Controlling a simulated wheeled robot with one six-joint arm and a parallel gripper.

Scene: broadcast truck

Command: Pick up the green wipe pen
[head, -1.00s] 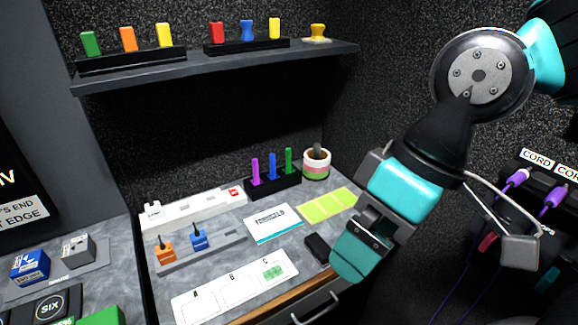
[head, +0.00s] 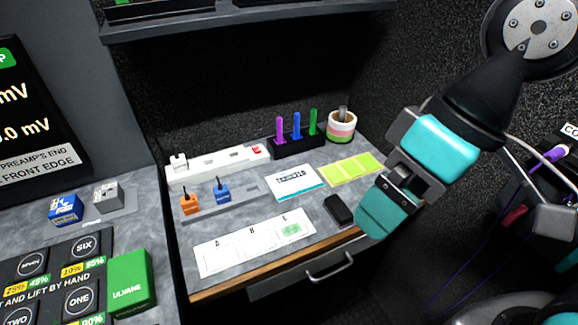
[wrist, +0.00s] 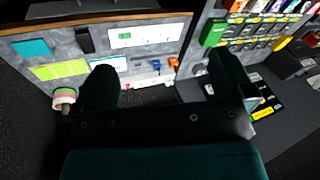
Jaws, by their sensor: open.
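The green wipe pen (head: 313,122) stands upright in a black holder (head: 300,147) at the back of the desk in the head view. It is the rightmost of three pens, beside a blue pen (head: 296,126) and a purple pen (head: 279,130). My gripper (head: 378,222) is to the right of and nearer than the holder, apart from the pens, over the desk's front right. In the wrist view my gripper (wrist: 162,85) shows two dark fingers spread wide with nothing between them. I cannot make out the green pen there; the left finger may hide it.
A striped pot (head: 341,128) stands just right of the holder. A white card box (head: 294,182), yellow-green notes (head: 352,169) and a black object (head: 338,210) lie in front. A white strip (head: 215,165) is left of the holder. A shelf (head: 240,17) overhangs the back.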

